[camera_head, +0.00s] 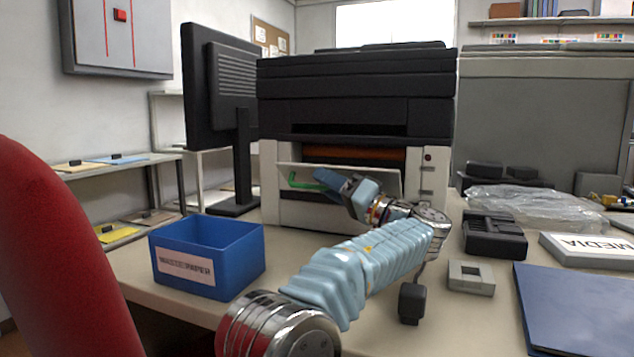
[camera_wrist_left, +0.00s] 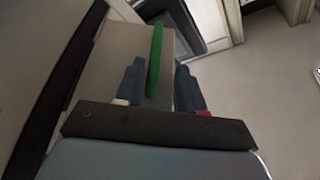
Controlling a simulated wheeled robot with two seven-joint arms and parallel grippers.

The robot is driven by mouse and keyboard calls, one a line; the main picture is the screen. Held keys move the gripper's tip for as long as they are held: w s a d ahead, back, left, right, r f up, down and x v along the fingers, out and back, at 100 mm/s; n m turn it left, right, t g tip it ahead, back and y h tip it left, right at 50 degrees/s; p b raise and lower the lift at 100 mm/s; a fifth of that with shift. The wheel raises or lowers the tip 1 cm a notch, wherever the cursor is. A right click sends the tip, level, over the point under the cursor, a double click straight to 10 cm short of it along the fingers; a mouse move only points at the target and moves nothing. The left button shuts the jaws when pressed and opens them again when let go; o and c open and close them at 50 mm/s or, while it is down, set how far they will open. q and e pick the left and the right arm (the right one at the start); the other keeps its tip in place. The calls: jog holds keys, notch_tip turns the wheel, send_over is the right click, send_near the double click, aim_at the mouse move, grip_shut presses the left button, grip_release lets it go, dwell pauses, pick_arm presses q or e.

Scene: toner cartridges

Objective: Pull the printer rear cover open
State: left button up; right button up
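The printer (camera_head: 355,110) stands on the desk, dark on top with a pale lower body. Its pale rear cover (camera_head: 290,208) carries a green handle (camera_head: 303,183); an orange-brown part shows in the gap above the cover. I cannot tell how far the cover is tilted. My left gripper (camera_head: 325,178) is in front of the cover at the handle and hides part of it. In the left wrist view, the green handle (camera_wrist_left: 155,60) lies between the two blue fingers (camera_wrist_left: 158,82), which are apart, with visible space on the right side. My right gripper is not in view.
A blue open box (camera_head: 208,255) stands at the desk's front left, with a monitor (camera_head: 218,100) behind it. Right of my arm are a grey square block (camera_head: 471,277), a black device (camera_head: 494,234), a clear plastic bag (camera_head: 525,203) and a blue folder (camera_head: 575,305). A red chair back (camera_head: 55,260) is at left.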

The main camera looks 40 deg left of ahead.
pick_arm(q)
jog(key=d, duration=0.9)
jog(key=shift+s+d+p, duration=0.25)
jog(key=shift+d+p, duration=0.05)
jog(key=shift+d, duration=0.1)
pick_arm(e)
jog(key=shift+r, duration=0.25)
pick_arm(q)
jog(key=shift+d, duration=0.1)
